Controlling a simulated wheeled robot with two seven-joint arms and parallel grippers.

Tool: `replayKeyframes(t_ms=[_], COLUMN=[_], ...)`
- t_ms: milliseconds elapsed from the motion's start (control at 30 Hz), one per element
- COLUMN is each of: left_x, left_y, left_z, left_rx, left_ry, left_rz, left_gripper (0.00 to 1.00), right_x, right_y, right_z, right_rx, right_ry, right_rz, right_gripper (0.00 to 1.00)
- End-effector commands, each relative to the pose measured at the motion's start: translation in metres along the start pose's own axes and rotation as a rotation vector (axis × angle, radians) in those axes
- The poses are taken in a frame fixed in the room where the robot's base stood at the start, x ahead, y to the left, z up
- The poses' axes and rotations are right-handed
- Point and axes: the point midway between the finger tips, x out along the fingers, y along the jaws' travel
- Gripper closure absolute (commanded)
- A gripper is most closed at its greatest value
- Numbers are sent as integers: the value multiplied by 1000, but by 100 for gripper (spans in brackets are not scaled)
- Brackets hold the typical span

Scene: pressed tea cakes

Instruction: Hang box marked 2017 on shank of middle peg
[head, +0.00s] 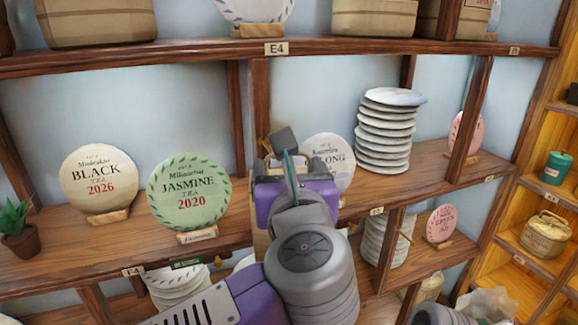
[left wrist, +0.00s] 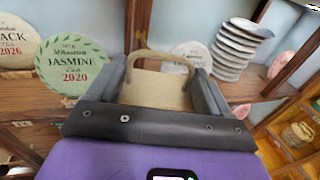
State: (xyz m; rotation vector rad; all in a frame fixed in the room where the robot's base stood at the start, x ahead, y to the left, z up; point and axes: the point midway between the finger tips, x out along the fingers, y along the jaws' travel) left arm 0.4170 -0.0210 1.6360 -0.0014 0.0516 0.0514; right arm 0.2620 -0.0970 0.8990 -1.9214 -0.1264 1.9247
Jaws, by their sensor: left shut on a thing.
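My left gripper (head: 287,165) is raised in front of the middle shelf and, in the left wrist view (left wrist: 158,88), is shut on a tan box (left wrist: 155,95) with a looped handle above it. In the head view my gripper and wrist hide most of the box. No 2017 mark shows on the face I see. My right gripper is not in view.
The middle shelf (head: 105,240) holds a BLACK 2026 cake (head: 98,180), a green JASMINE 2020 cake (head: 189,192), another pale cake (head: 333,155) partly behind my gripper and a tall stack of wrapped cakes (head: 386,135). A potted plant (head: 17,225) stands at left.

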Motion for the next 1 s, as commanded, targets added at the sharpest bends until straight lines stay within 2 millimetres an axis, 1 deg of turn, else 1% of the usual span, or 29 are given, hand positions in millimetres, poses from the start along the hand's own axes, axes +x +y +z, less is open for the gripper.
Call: replayKeyframes(t_ms=[1000], left_x=[59], left_y=[17], left_z=[-2], left_rx=[-1], left_ry=[-1], left_rz=[2], left_gripper=[80], right_x=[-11], right_y=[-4], right_z=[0], right_rx=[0], right_ry=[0], right_rz=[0], right_gripper=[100])
